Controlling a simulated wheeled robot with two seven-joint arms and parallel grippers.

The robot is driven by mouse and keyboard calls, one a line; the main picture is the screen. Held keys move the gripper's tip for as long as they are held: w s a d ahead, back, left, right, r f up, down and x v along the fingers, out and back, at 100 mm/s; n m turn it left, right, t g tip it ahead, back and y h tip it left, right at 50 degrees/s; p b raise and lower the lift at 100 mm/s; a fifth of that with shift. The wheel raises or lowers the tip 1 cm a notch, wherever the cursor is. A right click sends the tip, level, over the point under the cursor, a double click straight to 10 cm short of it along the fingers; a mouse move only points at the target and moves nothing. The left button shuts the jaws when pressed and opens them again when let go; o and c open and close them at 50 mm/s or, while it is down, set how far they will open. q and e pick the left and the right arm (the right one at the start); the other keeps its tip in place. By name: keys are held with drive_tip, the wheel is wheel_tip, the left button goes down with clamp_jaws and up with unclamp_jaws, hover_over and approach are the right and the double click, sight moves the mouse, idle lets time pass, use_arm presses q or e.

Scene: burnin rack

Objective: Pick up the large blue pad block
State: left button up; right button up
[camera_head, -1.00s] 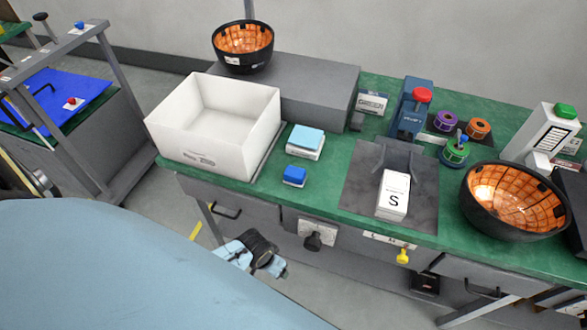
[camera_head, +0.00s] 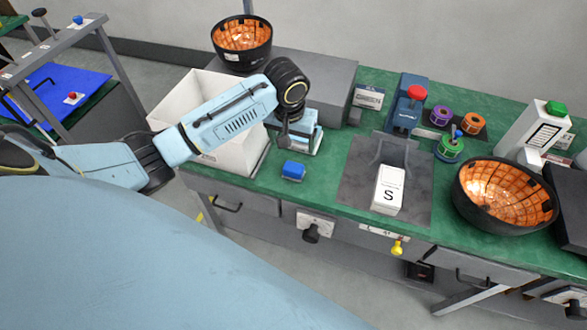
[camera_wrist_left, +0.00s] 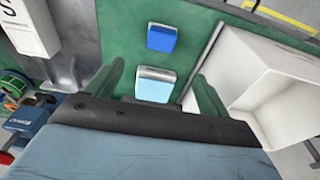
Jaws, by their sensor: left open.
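The large blue pad block (camera_head: 312,138), light blue on top with a white lower part, sits on the green bench just right of the white bin. My left gripper (camera_head: 296,143) hangs over it from the left and partly hides it. In the left wrist view the pad block (camera_wrist_left: 155,86) lies between the two open fingers of my left gripper (camera_wrist_left: 160,84), with a gap on each side. Nothing is held, and I cannot tell the exact height of the fingertips. My right gripper is out of view.
A smaller dark blue block (camera_head: 293,170) lies in front of the pad block. The white bin (camera_head: 235,160) stands close on the left. A grey box (camera_head: 330,88) stands behind. A white box marked S (camera_head: 388,190) rests on a grey mat (camera_head: 352,190) to the right.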

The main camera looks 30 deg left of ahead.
use_arm(q)
drive_tip(key=b, duration=0.1)
hover_over(293, 167)
wheel_tip(293, 167, down, 7)
drive_tip(key=shift+f, duration=0.2)
drive_tip(key=shift+w+f+b, duration=0.1)
drive_tip(key=shift+f+b, duration=0.45)
drive_tip(key=shift+f, duration=2.25)
